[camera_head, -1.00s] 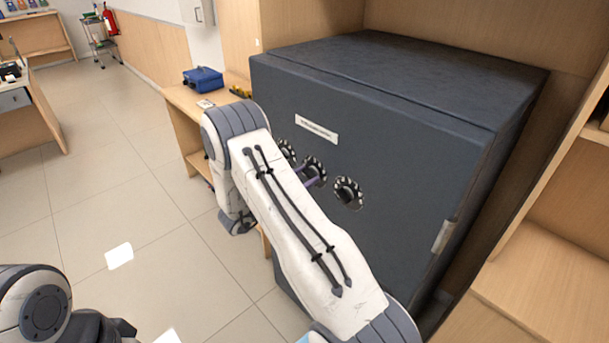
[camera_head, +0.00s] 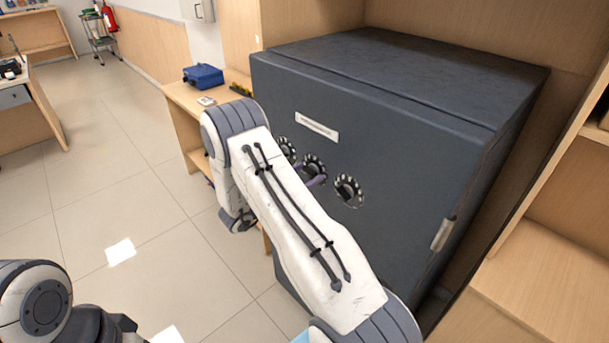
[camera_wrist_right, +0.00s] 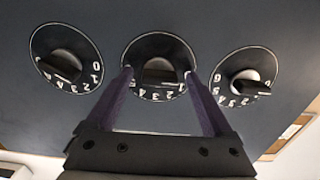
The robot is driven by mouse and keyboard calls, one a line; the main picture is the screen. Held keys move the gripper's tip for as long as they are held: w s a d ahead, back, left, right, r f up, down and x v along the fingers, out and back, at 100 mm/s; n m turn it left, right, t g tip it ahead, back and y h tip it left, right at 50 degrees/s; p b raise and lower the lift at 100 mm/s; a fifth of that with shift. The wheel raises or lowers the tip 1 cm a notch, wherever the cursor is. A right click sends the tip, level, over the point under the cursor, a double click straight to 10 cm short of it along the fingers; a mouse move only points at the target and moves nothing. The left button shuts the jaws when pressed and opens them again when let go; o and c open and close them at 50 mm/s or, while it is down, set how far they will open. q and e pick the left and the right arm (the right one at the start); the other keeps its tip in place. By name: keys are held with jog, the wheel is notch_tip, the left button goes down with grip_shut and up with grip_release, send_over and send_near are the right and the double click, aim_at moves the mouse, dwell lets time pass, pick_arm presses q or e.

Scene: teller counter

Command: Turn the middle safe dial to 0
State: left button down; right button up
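The dark grey safe carries three round dials in a row. The middle dial (camera_head: 313,167) has a black knob and white numbers, which appear upside down in the right wrist view (camera_wrist_right: 160,72). My right gripper (camera_wrist_right: 158,77) has its two purple fingers spread on either side of the middle knob, with gaps between them and the knob. In the head view the fingers (camera_head: 317,181) show at the middle dial, partly behind my right arm. The number the middle dial is set to cannot be read. My left arm shows at lower left; its fingers are out of view.
The other dials sit close beside the middle one, one at left (camera_head: 287,149) and one at right (camera_head: 348,190). The safe (camera_head: 400,140) has a label and a handle (camera_head: 442,234). A wooden desk (camera_head: 180,98) with a blue box (camera_head: 203,77) stands to the left. Open floor lies at left.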

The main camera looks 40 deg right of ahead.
jog(key=a+b, duration=0.2)
jog(key=a, duration=0.8)
jog(key=shift+s+a+b, duration=0.25)
jog(key=shift+s+b, duration=0.05)
jog(key=shift+s, duration=0.1)
